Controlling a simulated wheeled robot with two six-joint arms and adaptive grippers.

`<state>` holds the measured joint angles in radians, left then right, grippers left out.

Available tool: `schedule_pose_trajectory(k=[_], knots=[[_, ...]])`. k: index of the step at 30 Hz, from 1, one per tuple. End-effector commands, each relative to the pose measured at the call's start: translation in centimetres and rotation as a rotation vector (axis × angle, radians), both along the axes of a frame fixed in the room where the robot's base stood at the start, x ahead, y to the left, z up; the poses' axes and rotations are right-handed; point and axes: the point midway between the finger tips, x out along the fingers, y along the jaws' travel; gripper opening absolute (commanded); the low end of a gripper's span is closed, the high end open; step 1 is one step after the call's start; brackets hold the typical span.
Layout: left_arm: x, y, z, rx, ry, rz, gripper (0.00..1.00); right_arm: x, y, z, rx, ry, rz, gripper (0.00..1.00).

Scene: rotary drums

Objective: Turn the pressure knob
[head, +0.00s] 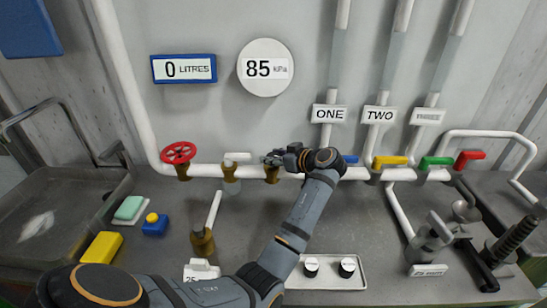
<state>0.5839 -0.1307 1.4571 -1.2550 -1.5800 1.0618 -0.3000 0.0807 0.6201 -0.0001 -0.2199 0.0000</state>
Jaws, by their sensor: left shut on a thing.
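A white pipe (216,170) runs along the wall with brass fittings on it. My left gripper (274,159) is at the brass fitting (272,175) below the round pressure gauge (265,68), reaching it from the right. The gripper is shut on the knob at the top of this fitting; the fingers hide most of the knob, so its angle cannot be told. The gauge reads 85 kPa. My right gripper is not in view.
A red handwheel (178,152) and a pale-handled valve (238,157) stand left of the gripper. Blue, yellow (390,160), green and red levers are to its right. A blue display (184,68) reads 0 litres.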

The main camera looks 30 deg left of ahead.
Motion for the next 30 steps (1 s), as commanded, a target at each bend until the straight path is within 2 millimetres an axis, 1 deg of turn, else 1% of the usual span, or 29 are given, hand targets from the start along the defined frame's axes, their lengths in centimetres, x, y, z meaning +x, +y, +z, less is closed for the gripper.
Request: schedule_pose_trajectory(k=[1, 6, 14, 17, 20, 24, 27, 30], knots=[[-0.1, 0.0, -0.3, -0.003, 0.005, 0.0, 0.44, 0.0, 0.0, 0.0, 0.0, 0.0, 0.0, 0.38], [0.0, 0.0, -0.2, -0.002, 0.004, 0.0, 0.67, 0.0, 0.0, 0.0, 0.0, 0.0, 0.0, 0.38], [0.0, 0.0, -0.1, -0.001, 0.001, 0.0, 0.67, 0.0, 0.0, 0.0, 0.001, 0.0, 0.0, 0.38], [0.0, 0.0, 0.5, 0.0, -0.002, 0.0, 0.67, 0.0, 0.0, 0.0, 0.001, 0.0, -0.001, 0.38], [0.0, 0.0, 2.2, -0.001, -0.005, 0.0, 0.67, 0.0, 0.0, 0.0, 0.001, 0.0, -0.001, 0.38], [0.0, 0.0, 5.4, -0.002, -0.005, -0.001, 0.67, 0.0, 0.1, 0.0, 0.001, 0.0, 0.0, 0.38], [0.0, 0.0, 7.4, -0.002, -0.003, -0.001, 0.67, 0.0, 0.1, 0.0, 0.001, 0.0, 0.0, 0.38], [0.0, 0.0, 8.8, -0.002, -0.001, -0.001, 0.67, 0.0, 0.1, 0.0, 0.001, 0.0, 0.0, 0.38]])
